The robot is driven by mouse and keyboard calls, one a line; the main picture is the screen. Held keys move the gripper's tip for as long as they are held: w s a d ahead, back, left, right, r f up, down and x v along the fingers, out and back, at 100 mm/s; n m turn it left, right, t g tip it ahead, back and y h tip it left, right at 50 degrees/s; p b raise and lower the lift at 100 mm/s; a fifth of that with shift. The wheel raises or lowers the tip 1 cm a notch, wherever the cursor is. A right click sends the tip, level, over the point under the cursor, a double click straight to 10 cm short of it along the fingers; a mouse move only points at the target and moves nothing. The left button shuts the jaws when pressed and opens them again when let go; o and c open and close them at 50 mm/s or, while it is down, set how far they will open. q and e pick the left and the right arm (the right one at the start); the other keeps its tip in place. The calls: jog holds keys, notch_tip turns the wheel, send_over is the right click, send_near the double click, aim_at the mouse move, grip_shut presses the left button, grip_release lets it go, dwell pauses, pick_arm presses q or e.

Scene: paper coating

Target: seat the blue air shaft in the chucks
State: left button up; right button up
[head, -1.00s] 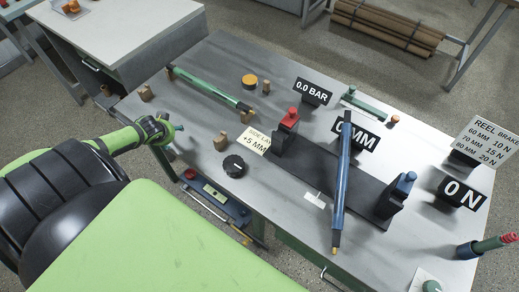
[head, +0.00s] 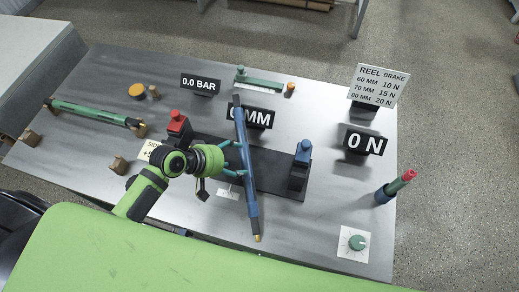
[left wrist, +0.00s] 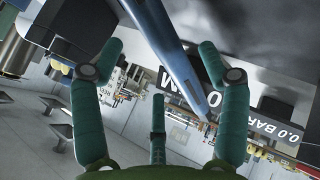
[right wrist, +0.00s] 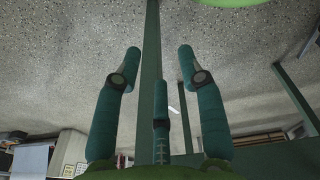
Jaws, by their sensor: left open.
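The blue air shaft (head: 249,185) lies crosswise over the dark chuck base (head: 268,172), with its yellow-tipped end toward me. The red-topped chuck (head: 177,123) stands at the base's left end and the blue-topped chuck (head: 302,155) at its right end. My left gripper (head: 238,160) is open just left of the shaft's middle. In the left wrist view the shaft (left wrist: 172,50) runs between the spread fingers (left wrist: 163,60), with no clear grip on it. My right gripper (right wrist: 157,65) is open and empty over the floor; the head view does not show it.
A green shaft (head: 92,112) rests on wooden blocks at left. Behind the base stand the 0.0 BAR sign (head: 200,84) and a partly hidden MM sign (head: 262,118).

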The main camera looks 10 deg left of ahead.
aim_at(245, 161)
pick_arm(q)
jog(key=shift+p+x, duration=0.55)
jog(key=shift+x, duration=0.55)
jog(key=x, duration=0.2)
jog(key=shift+w+d+f, duration=0.1)
jog(key=shift+d+f, duration=0.1)
jog(key=shift+d, duration=0.1)
jog(key=shift+w+d+f, duration=0.3)
jog(key=shift+w+f, duration=0.05)
jog(key=shift+f, duration=0.15)
jog(key=shift+c, duration=0.5)
pick_arm(e)
jog(key=shift+s+a+r, duration=0.4)
jog(key=shift+s+a, duration=0.2)
jog(key=shift+s, duration=0.05)
jog(key=shift+s+a+r, duration=0.4)
jog(key=shift+s+a, duration=0.15)
jog(key=shift+s, duration=0.05)
